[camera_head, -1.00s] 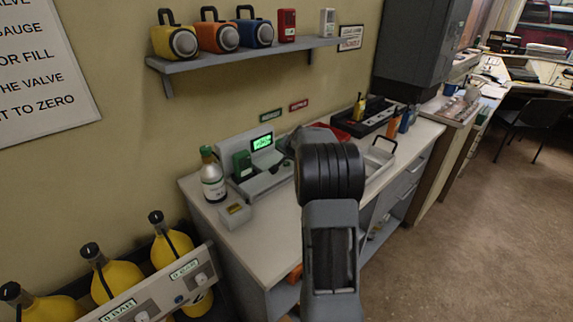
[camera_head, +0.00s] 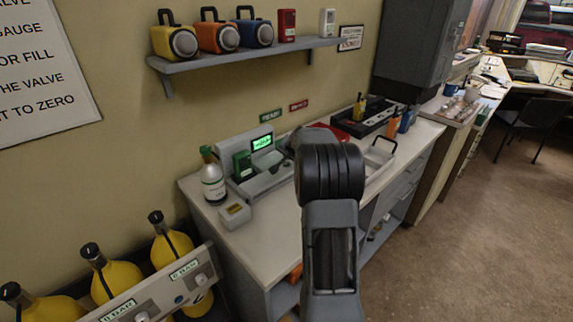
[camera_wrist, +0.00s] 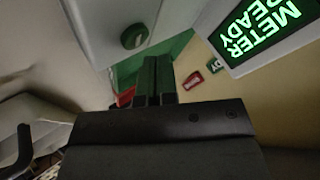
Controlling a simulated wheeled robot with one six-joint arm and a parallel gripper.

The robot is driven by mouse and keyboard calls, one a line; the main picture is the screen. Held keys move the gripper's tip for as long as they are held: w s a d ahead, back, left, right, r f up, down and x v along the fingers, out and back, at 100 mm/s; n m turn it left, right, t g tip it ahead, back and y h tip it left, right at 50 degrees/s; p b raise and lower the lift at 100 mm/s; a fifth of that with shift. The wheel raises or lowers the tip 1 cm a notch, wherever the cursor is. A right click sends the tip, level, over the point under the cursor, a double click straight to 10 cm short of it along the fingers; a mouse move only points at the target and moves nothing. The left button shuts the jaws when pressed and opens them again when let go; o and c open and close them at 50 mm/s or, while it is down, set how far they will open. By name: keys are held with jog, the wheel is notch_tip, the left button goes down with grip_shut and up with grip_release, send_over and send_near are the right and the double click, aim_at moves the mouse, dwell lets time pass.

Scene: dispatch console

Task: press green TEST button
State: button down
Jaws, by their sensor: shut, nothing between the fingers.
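The round green button (camera_wrist: 134,36) sits on a pale grey panel at the upper middle of the wrist view; I cannot read a label on it. My gripper (camera_wrist: 156,62) is shut and empty. Its fingertips appear just below and right of the button, apart from it in the picture. A lit green screen (camera_wrist: 254,32) reading METER READY is at the upper right. In the head view, the same screen (camera_head: 262,143) is on the grey test station (camera_head: 233,147) on the counter. My arm hides the fingers and the button there.
A green meter (camera_head: 242,164) stands at the station's left. A white bottle (camera_head: 212,182) and a small box (camera_head: 235,214) are on the counter (camera_head: 262,236) nearby. A red tray and a black rack (camera_head: 372,122) are behind my arm. A shelf (camera_head: 240,55) hangs above.

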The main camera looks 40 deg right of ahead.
aim_at(288, 164)
jog(key=shift+f+b, duration=0.25)
jog(key=shift+b, duration=0.05)
jog(key=shift+f+b, duration=0.2)
jog(key=shift+b, duration=0.1)
jog(key=shift+f+b, duration=0.45)
dwell(1.0)
dwell(0.4)
jog(key=shift+r+p, duration=0.65)
jog(key=shift+r, duration=0.2)
jog(key=shift+r, duration=0.15)
jog(key=shift+r+p, duration=1.95)
jog(key=shift+r, duration=0.45)
jog(key=shift+a+f, duration=0.1)
